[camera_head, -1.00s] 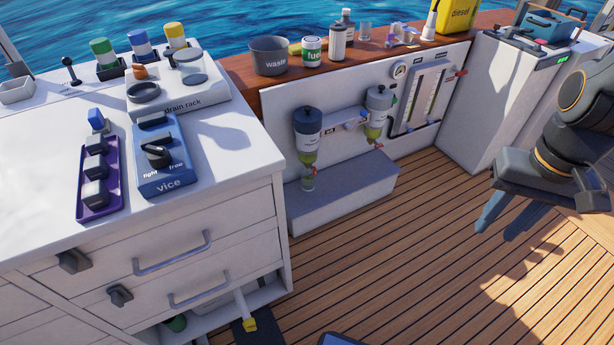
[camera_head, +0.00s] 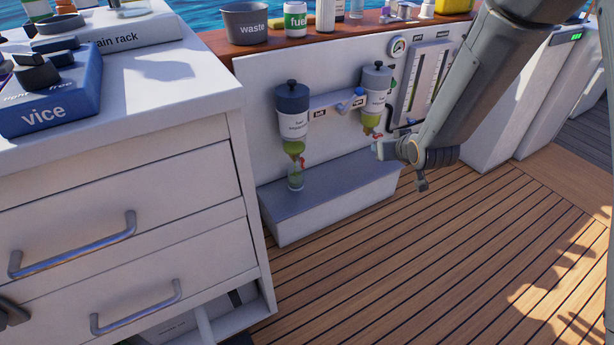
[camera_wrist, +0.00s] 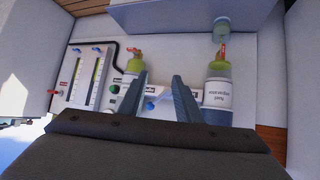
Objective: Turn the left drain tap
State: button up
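The left drain tap (camera_head: 301,161) is a small red handle under the left fuel separator (camera_head: 292,110), a bottle with a dark cap and a yellow-green lower part. A small clear jar (camera_head: 296,181) stands below it. The wrist view appears upside down, so this tap (camera_wrist: 222,51) is at upper right, above the separator (camera_wrist: 217,92). My gripper (camera_wrist: 160,77) is open and empty, its fingers apart in front of the panel, between the two separators in that view. It is not touching the tap.
The right separator (camera_head: 375,92) has its own red tap. A blue knob (camera_head: 359,92) sits between the separators. A grey step (camera_head: 330,195) projects below them. The white drawer cabinet (camera_head: 120,220) stands at left. The wooden deck (camera_head: 400,270) in front is clear.

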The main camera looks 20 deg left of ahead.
jog(key=w+a+f+n+t+y+b, duration=0.2)
jog(key=w+a+f+y+b, duration=0.2)
jog(key=a+f+b, duration=0.6)
jog(key=n+y+b, duration=0.2)
jog(key=y+b, duration=0.3)
send_near(304, 163)
jog(key=a, duration=0.1)
jog(key=shift+w+b+x, duration=0.2)
jog(key=shift+b+x, duration=1.4)
jog(key=shift+x, duration=2.6)
jog(key=shift+d+r, duration=0.1)
jog(key=shift+d, duration=0.15)
grip_shut()
